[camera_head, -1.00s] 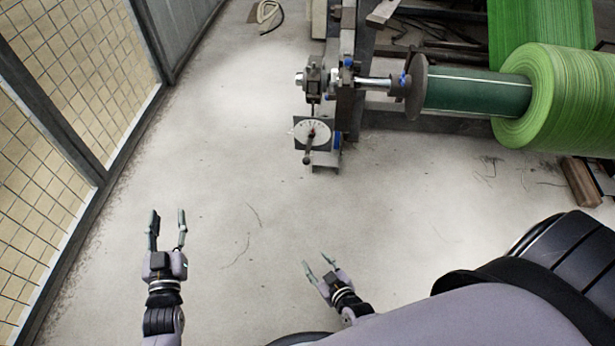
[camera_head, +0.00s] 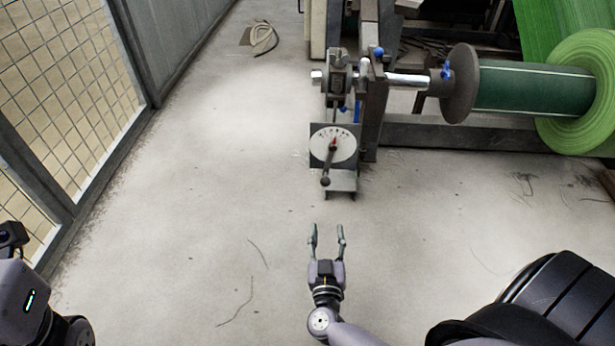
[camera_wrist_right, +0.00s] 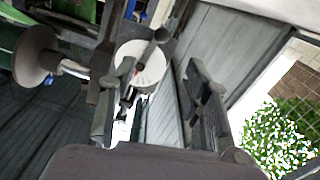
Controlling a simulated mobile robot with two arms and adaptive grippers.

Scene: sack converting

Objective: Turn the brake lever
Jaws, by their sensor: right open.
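The brake lever (camera_head: 327,170) is a short dark arm with a black knob, hanging down from a round white dial (camera_head: 345,139) with a red mark. The dial sits on a dark plate on the machine's stand. My right gripper (camera_head: 327,232) is open and empty, below the knob in the head view and apart from it. In the right wrist view the dial (camera_wrist_right: 143,65) and the dark knob (camera_wrist_right: 162,35) show beyond the open fingers (camera_wrist_right: 160,100). Part of my left arm is at the left edge; its gripper fingers are out of view.
A shaft (camera_head: 407,80) with a brown disc (camera_head: 461,84) carries a green roll (camera_head: 585,92) at the right. A mesh fence (camera_head: 75,75) runs along the left. A coiled strap (camera_head: 262,38) lies on the floor at the back.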

